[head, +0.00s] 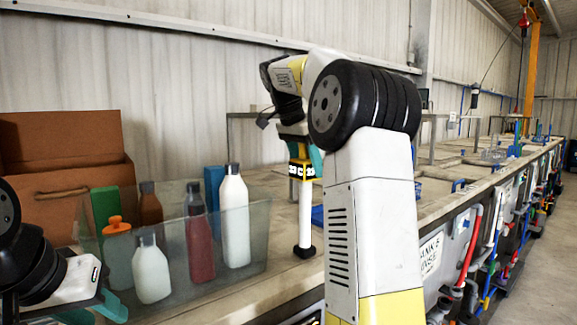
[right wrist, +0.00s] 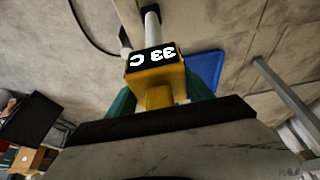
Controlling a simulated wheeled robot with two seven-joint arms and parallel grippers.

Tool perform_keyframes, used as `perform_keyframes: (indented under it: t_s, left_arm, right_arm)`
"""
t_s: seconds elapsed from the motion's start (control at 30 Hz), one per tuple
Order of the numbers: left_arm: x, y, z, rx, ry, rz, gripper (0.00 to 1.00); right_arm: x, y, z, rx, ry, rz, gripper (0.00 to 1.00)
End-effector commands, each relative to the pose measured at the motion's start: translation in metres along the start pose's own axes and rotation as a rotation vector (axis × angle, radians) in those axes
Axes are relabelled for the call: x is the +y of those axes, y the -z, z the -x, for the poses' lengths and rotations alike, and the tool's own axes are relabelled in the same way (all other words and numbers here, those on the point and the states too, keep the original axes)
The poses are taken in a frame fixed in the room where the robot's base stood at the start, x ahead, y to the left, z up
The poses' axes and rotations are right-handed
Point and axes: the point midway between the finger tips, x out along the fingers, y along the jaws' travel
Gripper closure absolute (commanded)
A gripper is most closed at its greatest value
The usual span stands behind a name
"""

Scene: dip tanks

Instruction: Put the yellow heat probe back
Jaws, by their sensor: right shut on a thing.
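The heat probe (head: 301,172) has a yellow head with a dark display, a white shaft and a black tip. My right gripper (head: 299,152) is shut on its yellow head. The probe hangs nearly upright, tip down, low over the bench; I cannot tell if the tip touches. In the right wrist view the probe (right wrist: 155,72) sits between the teal fingers of my right gripper (right wrist: 160,97), its display reading 33 C upside down. My left gripper (head: 94,311) is at the bottom left, its teal fingers apart, partly cut off. No probe holder is clearly visible.
A clear bin (head: 255,255) with several bottles stands left of the probe, before a brown cardboard box (head: 60,140). A blue flat thing (head: 317,215) lies behind the probe; it also shows in the right wrist view (right wrist: 205,68). Tanks line the bench to the right.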

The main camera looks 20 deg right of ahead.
Motion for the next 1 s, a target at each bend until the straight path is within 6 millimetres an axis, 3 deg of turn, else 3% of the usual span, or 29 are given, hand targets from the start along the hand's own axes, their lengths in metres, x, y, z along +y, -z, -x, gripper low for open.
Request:
perform_keyframes:
  t_s: [0.33,0.37,0.47,0.83,1.0]
  left_arm:
    - [0.000,0.000,0.000,0.000,0.000,0.000,0.64]
    - [0.000,0.000,0.000,0.000,0.000,0.000,0.64]
    - [0.000,0.000,0.000,0.000,0.000,0.000,0.64]
    - [0.000,0.000,0.000,0.000,0.000,0.000,0.64]
    - [0.000,0.000,0.000,0.000,0.000,0.000,0.64]
  right_arm:
    - [0.000,-0.001,-0.002,0.001,0.000,0.000,1.00]
    - [0.000,-0.002,-0.003,0.000,-0.001,0.000,0.36]
    - [0.000,-0.001,-0.003,0.000,0.000,0.000,0.18]
    - [0.000,0.000,0.000,0.001,0.001,-0.001,0.18]
    - [-0.001,-0.001,0.023,0.001,0.005,0.001,0.18]
